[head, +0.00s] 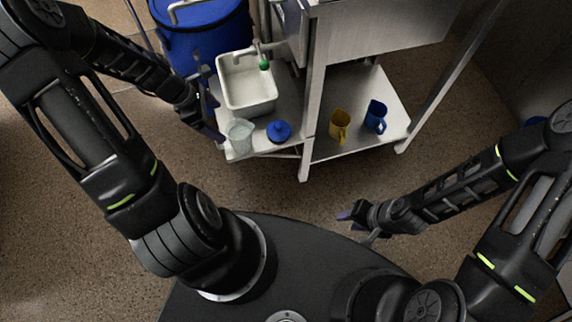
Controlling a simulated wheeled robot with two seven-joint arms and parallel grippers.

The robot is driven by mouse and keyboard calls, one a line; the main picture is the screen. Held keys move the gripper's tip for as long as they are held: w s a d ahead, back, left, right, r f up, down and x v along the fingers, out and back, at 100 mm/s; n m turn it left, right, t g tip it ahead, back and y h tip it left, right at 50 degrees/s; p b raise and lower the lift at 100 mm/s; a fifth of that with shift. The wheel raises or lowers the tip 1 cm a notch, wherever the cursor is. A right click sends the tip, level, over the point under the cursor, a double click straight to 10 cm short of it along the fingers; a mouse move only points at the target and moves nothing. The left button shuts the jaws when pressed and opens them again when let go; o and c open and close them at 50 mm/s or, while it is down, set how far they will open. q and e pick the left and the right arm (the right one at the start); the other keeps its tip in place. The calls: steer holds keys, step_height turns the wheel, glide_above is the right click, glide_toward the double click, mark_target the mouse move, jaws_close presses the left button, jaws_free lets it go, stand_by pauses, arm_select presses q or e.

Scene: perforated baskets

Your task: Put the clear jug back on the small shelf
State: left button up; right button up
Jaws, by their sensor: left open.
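The clear jug (240,136) is at the front left corner of the small shelf (262,144), beside a blue-lidded item. I cannot tell whether its base rests fully on the shelf. My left gripper (212,104) is open just left of the shelf, its lower finger close to the jug's left side; the jug is not between the fingers. My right gripper (357,227) is open and empty, low over the floor in front of the metal stand.
A white basin (246,82) with a tap stands behind the jug. A blue item (279,131) is right of it. Yellow (339,125) and blue (376,116) jugs stand on the metal stand's lower shelf (378,92). A blue barrel (205,40) is at back left.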

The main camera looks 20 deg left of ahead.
arm_select(q)
steer(key=s+d+f+m, duration=0.3)
steer(key=d+f+m, duration=0.1)
steer(key=d+m, duration=0.3)
steer(key=s+d+f+m+g, duration=0.1)
steer(key=s+d+f+m, duration=0.3)
steer(key=d+m, duration=0.4)
steer(key=s+d+f+m, duration=0.3)
steer(key=d+m, duration=0.5)
steer(key=d, duration=0.5)
steer(key=shift+s+d+f+g+h, duration=0.25)
steer(key=shift+s+f+g+h, duration=0.05)
steer(key=shift+s+f+g, duration=0.15)
steer(key=shift+a, duration=0.1)
